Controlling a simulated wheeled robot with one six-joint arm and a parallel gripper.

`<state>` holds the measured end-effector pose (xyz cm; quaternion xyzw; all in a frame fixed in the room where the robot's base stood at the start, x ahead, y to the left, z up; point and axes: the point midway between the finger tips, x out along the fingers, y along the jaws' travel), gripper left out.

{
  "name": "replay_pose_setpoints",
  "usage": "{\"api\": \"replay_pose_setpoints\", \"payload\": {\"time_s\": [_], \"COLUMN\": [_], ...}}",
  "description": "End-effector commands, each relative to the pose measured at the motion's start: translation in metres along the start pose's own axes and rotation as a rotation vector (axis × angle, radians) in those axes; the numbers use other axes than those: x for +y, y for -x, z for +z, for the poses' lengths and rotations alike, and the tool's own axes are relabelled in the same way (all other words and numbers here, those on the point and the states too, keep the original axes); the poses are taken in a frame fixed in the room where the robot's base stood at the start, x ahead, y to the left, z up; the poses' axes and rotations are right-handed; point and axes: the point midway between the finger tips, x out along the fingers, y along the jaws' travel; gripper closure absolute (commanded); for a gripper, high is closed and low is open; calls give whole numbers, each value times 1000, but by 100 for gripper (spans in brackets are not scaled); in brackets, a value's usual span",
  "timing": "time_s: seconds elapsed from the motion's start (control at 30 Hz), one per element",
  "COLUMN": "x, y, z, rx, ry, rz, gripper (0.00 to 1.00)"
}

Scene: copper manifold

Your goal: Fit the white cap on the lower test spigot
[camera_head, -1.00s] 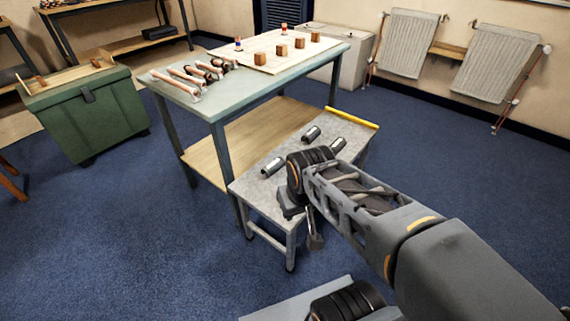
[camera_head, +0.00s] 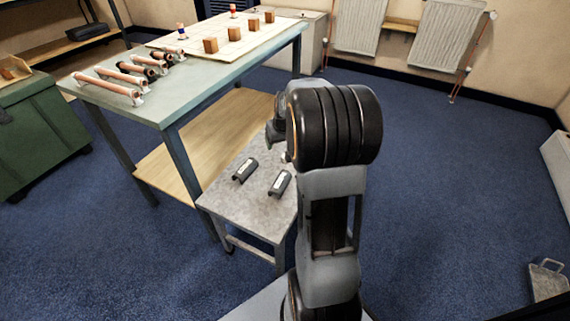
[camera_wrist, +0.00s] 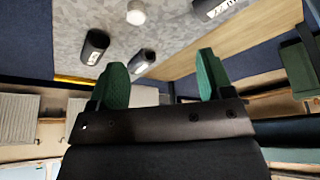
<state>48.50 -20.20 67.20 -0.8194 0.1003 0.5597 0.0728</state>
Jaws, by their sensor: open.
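A small round white piece, apparently the white cap (camera_wrist: 136,14), rests on the grey low stool in the wrist view. A white spot beside my wrist in the head view (camera_head: 285,157) may be the same piece. My gripper (camera_wrist: 161,62) is open, its two green-padded fingers apart with nothing between them; the white piece lies beyond the fingertips. In the head view my arm hides most of the gripper. Copper pipes with pale end fittings (camera_head: 106,87) lie on the workbench. I cannot make out which part is the lower test spigot.
Dark labelled half-sleeves lie on the stool (camera_head: 225,200), one at its left (camera_head: 245,170) and one nearer its front (camera_head: 280,183). The workbench (camera_head: 200,85) stands behind it, with wooden blocks (camera_head: 210,45) on a pale board.

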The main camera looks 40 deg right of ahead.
Motion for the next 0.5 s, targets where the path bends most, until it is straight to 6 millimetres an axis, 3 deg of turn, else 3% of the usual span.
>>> {"api": "replay_pose_setpoints", "payload": {"time_s": [0.03,0.2,0.5], "x": [14,40,46], "y": [-17,-46,-102], "z": [-2,-9,-11], "rx": [2,16,20], "ry": [-17,-38,-39], "rz": [7,21,23], "gripper": [26,26,26]}}
